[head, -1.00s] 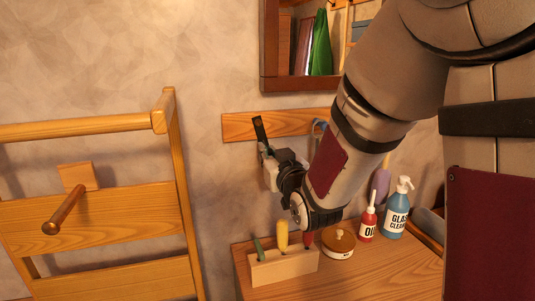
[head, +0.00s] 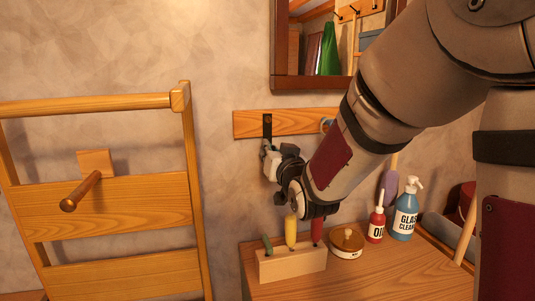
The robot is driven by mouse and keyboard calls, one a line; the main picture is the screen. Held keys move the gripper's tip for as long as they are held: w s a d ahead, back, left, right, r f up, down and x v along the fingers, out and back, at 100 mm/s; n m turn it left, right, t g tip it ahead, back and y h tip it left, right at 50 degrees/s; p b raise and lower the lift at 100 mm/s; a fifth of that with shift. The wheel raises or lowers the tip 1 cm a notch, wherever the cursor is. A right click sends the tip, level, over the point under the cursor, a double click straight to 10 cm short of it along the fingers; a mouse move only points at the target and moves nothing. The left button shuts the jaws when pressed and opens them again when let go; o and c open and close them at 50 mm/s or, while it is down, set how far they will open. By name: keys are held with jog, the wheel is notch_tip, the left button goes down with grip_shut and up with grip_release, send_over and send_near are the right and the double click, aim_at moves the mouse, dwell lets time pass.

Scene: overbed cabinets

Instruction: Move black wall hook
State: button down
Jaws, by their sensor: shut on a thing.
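The black wall hook (head: 267,125) is a narrow black strip standing upright in front of the left part of the wooden wall rail (head: 292,122). Whether it touches the rail cannot be told from this view. My gripper (head: 268,150) is shut on the lower part of the hook, just below the rail. The fingers and part of the gripper body hide the hook's lower end. My arm covers the right end of the rail.
A wooden block (head: 290,266) with several coloured handles stands on the cabinet top (head: 370,282) below my gripper. A round lidded tin (head: 347,243), red oil bottle (head: 376,224) and glass cleaner bottle (head: 405,212) stand right. A wooden rack (head: 105,210) stands left; a mirror (head: 335,45) hangs above.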

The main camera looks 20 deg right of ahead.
jog(key=shift+d, duration=0.1)
jog(key=c, duration=1.7)
grip_release()
jog(key=shift+s+d, duration=0.1)
jog(key=shift+s, duration=3.65)
